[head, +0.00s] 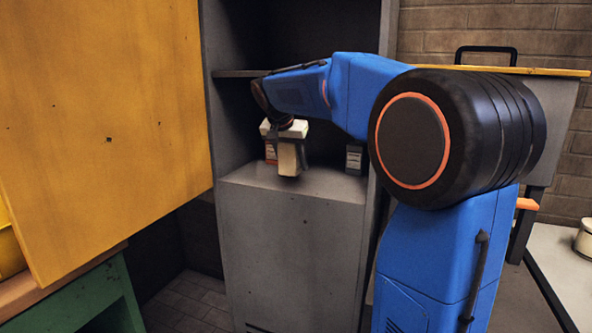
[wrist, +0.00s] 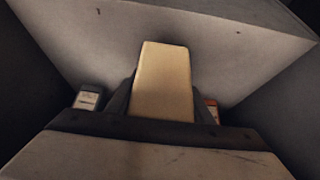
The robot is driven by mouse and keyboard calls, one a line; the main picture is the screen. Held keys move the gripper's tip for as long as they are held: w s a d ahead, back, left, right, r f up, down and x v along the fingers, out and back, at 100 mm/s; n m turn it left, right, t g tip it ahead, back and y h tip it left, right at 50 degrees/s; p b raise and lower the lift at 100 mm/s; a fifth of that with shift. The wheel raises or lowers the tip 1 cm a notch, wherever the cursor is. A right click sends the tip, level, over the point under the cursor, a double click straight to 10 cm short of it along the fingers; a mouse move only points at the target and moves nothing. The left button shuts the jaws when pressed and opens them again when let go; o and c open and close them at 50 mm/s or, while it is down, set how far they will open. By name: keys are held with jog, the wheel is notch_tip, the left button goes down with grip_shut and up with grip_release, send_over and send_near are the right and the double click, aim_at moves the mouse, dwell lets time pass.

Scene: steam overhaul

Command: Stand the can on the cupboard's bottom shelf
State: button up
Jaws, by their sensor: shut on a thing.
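My gripper (head: 289,158) is inside the grey cupboard (head: 292,235), pointing down over its bottom shelf (head: 325,184). It is shut on a cream, block-like thing, probably the can (head: 288,163). In the wrist view the can (wrist: 163,85) stands out between the two dark fingers (wrist: 163,100). In the head view its lower end is close to the shelf's front part; I cannot tell whether it touches. The fingers and the gripper's body hide part of it.
An orange-and-white container (head: 270,153) stands behind my gripper on the left, and a dark labelled one (head: 354,159) on the right. An upper shelf (head: 236,73) lies above. The yellow door (head: 105,125) hangs open at left. Side walls are close.

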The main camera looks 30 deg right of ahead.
aim_at(296, 180)
jog(key=shift+w+d, duration=0.7)
jog(key=shift+d, duration=0.2)
jog(key=shift+w+d+f, duration=0.15)
jog(key=shift+d+f, duration=0.05)
jog(key=shift+f, duration=1.5)
jog(key=shift+f, duration=0.1)
jog(key=o, duration=1.4)
jog(key=v, duration=1.2)
